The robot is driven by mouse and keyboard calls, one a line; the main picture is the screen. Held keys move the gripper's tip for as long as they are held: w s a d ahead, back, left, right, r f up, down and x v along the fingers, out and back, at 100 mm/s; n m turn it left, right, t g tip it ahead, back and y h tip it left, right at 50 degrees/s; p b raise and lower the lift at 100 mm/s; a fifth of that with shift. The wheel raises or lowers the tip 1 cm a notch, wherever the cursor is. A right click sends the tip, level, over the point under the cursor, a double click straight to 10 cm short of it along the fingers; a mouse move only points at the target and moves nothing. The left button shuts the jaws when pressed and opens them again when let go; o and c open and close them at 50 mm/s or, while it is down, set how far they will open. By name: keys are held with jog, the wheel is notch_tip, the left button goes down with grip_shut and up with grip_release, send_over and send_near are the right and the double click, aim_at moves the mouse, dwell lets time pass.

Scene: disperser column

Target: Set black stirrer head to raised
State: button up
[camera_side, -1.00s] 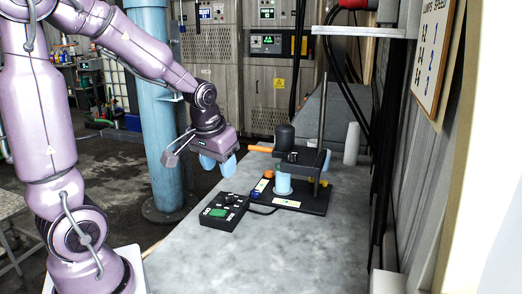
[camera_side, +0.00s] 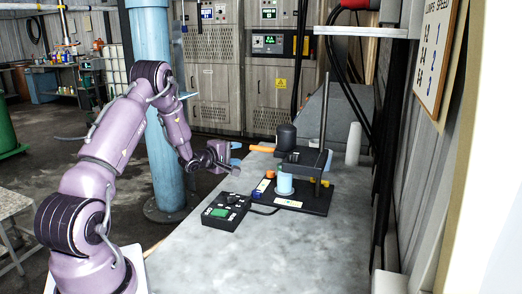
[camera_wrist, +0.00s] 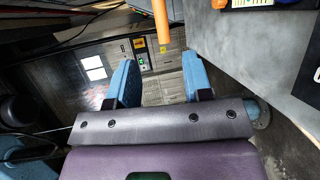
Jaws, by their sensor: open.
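The black stirrer head (camera_side: 303,157) is mounted on an upright rod (camera_side: 322,130) above a black base plate (camera_side: 316,202). A black motor cap (camera_side: 286,137) stands on top of it. An orange handle (camera_side: 262,149) sticks out from the head to the left; its tip also shows at the top of the wrist view (camera_wrist: 161,20). A light blue cup (camera_side: 284,184) stands under the head. My gripper (camera_side: 237,154) is left of the handle, apart from it, with blue fingers pointing right. In the wrist view the fingers (camera_wrist: 162,82) are spread and empty.
A black control box (camera_side: 226,211) with a green display lies on the grey bench (camera_side: 235,258), cabled to the base. A blue column (camera_side: 160,150) stands behind my arm. A wall and shelf (camera_side: 358,31) bound the right side. The front bench is clear.

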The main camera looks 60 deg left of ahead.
aim_at(259, 149)
jog(key=x, duration=1.3)
